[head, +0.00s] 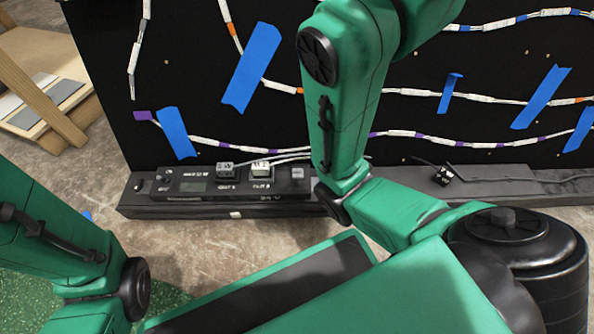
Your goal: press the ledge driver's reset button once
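The ledge driver (230,188) is a long dark box on the black ledge at the foot of the black panel. Its face has a small grey display (193,187), small print and several small parts. A dark grey block (225,169) and a white block (261,168) sit along its top edge, with pale wires running right from them. A small grey piece (297,173) is near its right end. I cannot tell which part is the reset button. My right arm crosses in front of the ledge just right of the driver. Neither of my grippers shows in the head view.
The black panel (200,70) carries LED strips held with blue tape (252,67). A small black connector (442,176) with loose wires lies on the ledge (520,184) at right. A wooden frame (40,90) stands at left. Concrete floor (180,245) is bare before the ledge.

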